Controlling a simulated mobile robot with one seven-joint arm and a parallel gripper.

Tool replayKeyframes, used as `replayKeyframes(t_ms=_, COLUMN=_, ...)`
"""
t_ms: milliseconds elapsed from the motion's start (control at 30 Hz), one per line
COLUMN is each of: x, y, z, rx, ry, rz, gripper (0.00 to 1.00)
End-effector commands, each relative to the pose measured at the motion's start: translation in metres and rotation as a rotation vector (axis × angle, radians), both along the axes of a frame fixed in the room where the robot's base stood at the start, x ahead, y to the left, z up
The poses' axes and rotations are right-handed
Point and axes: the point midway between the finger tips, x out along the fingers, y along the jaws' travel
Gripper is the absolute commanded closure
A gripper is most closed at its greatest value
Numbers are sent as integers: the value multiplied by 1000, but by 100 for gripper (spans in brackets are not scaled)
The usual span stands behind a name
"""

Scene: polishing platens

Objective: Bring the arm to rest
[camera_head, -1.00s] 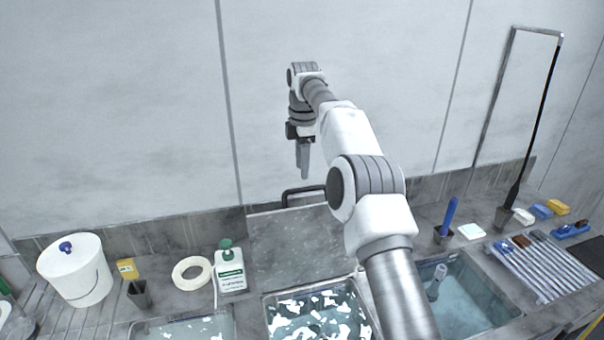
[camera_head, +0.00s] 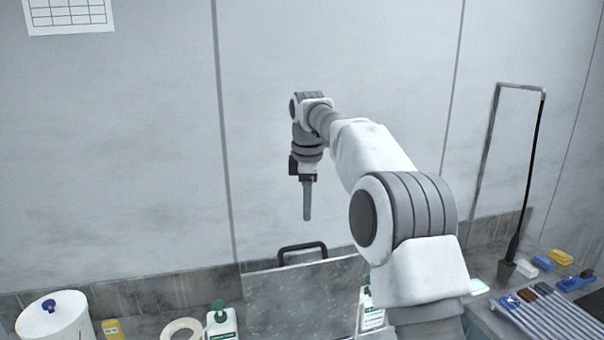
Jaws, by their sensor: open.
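My gripper (camera_head: 307,212) hangs pointing down at the end of my raised arm, in the middle of the view. It is open and holds nothing that I can see; side-on, its fingers overlap into one dark bar. It is in front of the pale wall and appears above a grey board with a black handle (camera_head: 302,250). It appears clear of the things on the counter. My arm reaches in from the lower right and hides part of the counter there.
A white bucket (camera_head: 58,318), a yellow-topped item (camera_head: 113,330), a white ring (camera_head: 182,330) and a green-capped bottle (camera_head: 221,322) stand at lower left. Another bottle (camera_head: 371,312) is partly behind my arm. A tall black rod (camera_head: 527,180), sponges (camera_head: 543,263) and a ribbed rack (camera_head: 545,318) are at right.

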Motion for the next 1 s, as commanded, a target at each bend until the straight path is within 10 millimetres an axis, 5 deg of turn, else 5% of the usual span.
replayKeyframes(t_ms=500, x=-101, y=-45, z=45, rx=70, ry=-109, rz=-425, gripper=51)
replayKeyframes(t_ms=1000, x=-222, y=-90, z=30, rx=200, ry=-201, rz=-863, gripper=51)
